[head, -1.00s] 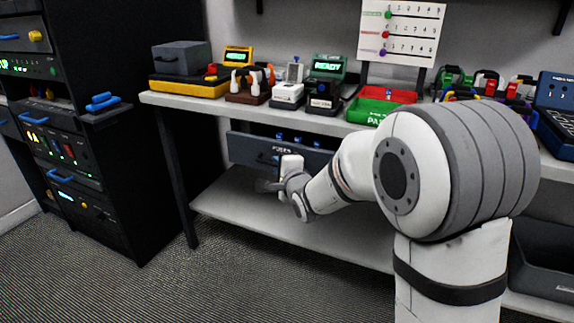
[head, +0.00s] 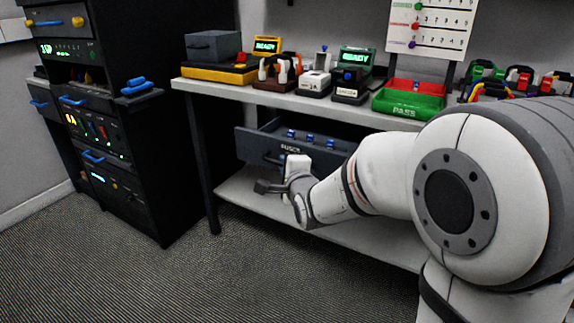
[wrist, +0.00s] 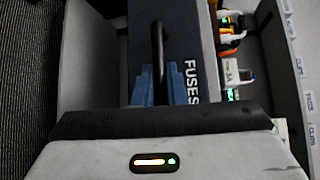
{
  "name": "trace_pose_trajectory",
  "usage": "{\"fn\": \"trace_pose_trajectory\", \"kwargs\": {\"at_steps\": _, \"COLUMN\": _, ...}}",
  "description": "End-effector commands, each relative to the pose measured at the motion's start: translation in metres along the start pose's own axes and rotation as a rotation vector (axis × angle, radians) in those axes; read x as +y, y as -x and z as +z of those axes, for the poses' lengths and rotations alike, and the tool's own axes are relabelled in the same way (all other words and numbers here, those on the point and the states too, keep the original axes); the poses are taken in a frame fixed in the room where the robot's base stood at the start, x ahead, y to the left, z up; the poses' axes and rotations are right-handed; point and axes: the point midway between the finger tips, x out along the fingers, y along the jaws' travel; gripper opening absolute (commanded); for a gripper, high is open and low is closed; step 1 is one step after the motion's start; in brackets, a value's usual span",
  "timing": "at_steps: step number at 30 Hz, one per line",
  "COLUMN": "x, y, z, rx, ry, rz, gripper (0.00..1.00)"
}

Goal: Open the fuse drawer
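The fuse drawer (head: 254,146) is dark grey and hangs under the bench top. It stands partly pulled out, with blue-topped fuses (head: 311,139) showing inside. In the wrist view its front (wrist: 183,28) carries the label FUSES and a black bar handle (wrist: 158,42). My gripper (wrist: 161,86) is at the handle, its blue finger pads close on both sides of the bar, so it looks shut on it. In the head view my gripper (head: 284,164) is in front of the drawer, and the fingertips are mostly hidden.
The bench top (head: 225,92) holds a grey box (head: 213,45), several small devices and a green PASS tray (head: 408,103). A lower shelf (head: 245,195) lies below the drawer. A black rack (head: 130,190) stands at the left. The carpet in front is clear.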

Motion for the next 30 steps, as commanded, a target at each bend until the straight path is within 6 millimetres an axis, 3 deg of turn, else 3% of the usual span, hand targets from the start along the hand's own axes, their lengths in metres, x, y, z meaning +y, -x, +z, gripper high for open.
{"fn": "trace_pose_trajectory", "kwargs": {"at_steps": 3, "x": 0.0, "y": 0.0, "z": -0.001, "rx": 0.0, "ry": 0.001, "rz": -0.001, "gripper": 0.2}}
{"fn": "trace_pose_trajectory", "kwargs": {"at_steps": 11, "x": -0.002, "y": 0.003, "z": -0.003, "rx": 0.004, "ry": -0.001, "rz": -0.002, "gripper": 0.2}}
{"fn": "trace_pose_trajectory", "kwargs": {"at_steps": 24, "x": -0.003, "y": 0.068, "z": -0.002, "rx": 0.004, "ry": 0.0, "rz": -0.003, "gripper": 0.2}}
{"fn": "trace_pose_trajectory", "kwargs": {"at_steps": 30, "x": -0.001, "y": 0.078, "z": -0.002, "rx": 0.004, "ry": 0.0, "rz": -0.002, "gripper": 0.2}}
